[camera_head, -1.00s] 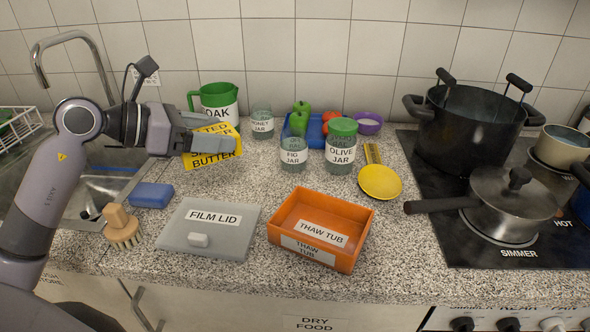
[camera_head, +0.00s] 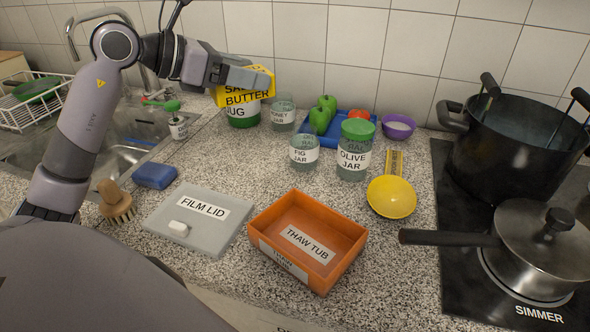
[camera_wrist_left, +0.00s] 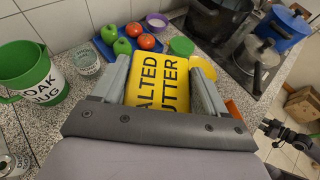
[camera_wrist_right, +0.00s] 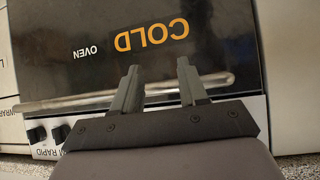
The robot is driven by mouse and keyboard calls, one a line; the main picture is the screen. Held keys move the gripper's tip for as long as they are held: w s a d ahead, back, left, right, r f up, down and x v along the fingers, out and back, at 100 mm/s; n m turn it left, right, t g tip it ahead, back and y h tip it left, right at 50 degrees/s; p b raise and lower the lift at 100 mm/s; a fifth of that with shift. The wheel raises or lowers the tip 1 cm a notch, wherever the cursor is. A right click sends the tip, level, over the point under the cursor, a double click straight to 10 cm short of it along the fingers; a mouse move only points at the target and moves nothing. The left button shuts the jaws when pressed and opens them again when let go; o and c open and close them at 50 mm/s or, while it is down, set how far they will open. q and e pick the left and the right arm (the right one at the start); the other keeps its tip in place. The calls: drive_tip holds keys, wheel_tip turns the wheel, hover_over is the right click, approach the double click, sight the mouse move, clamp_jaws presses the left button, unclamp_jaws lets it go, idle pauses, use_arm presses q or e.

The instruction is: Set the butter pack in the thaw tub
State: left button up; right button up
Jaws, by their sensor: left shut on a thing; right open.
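The yellow butter pack (camera_head: 247,91), printed with black letters, is held in my left gripper (camera_head: 258,82), up in front of the green oak jug. In the left wrist view the pack (camera_wrist_left: 158,82) sits between the two fingers, which are shut on it. The orange thaw tub (camera_head: 278,268) stands on the counter at the front middle; it is open on top and empty. The held pack is behind and to the left of the tub, well above the counter. My right gripper (camera_wrist_right: 158,85) is open and empty, in front of the oven door.
The grey film lid (camera_head: 207,233) lies left of the tub. The fig jar (camera_head: 304,151), olive jar (camera_head: 354,160) and yellow scoop (camera_head: 391,196) stand behind it. The stove with a lidded saucepan (camera_head: 540,243) is at right.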

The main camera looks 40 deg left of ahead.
use_arm(q)
wheel_tip(320, 180, down, 20)
drive_tip(key=shift+r, duration=0.1)
idle(0.4)
drive_tip(key=shift+b, duration=0.35)
drive_tip(key=o, duration=1.2)
drive_tip(key=shift+f, duration=0.2)
drive_tip(key=shift+o, duration=0.2)
